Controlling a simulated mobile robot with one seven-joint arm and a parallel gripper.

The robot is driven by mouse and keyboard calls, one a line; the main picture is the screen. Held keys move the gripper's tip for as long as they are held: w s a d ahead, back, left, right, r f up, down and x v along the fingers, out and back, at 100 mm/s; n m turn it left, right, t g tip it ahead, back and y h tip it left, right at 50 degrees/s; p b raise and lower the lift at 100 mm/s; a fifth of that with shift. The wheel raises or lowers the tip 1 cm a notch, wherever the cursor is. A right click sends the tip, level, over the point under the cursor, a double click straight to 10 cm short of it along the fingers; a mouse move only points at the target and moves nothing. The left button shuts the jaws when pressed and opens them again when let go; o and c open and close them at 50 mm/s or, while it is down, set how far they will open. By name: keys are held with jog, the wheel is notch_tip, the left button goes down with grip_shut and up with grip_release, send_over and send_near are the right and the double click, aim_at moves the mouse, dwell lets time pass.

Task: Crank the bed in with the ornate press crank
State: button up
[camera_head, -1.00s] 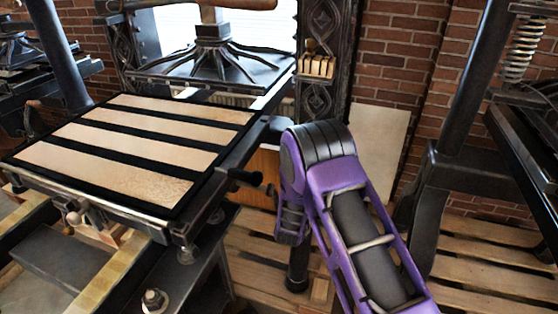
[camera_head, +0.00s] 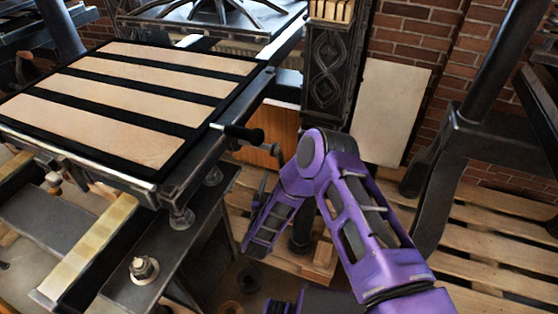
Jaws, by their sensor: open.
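The ornate press stands at the upper left, with a dark patterned column (camera_head: 328,75) and part of its spidered platen (camera_head: 215,18) in view. Its flat bed (camera_head: 95,110), with pale strips on black, lies out in front of the platen, toward me. The press crank (camera_head: 244,133) has a dark grip and a thin metal rod beside the bed's right edge. My purple arm bends just right of and below the crank, apart from its grip in the picture.
Another press's dark frame (camera_head: 460,140) stands at the right over wooden pallets (camera_head: 480,250). A pale board (camera_head: 390,110) leans on the brick wall. A dark rail with a bolt (camera_head: 143,268) runs below the bed.

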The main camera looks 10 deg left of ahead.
aim_at(279, 162)
jog(key=w, duration=0.4)
jog(key=w+b, duration=0.1)
jog(key=w, duration=0.4)
jog(key=shift+w+a, duration=0.2)
jog(key=shift+w, duration=0.05)
grip_shut()
dwell(0.9)
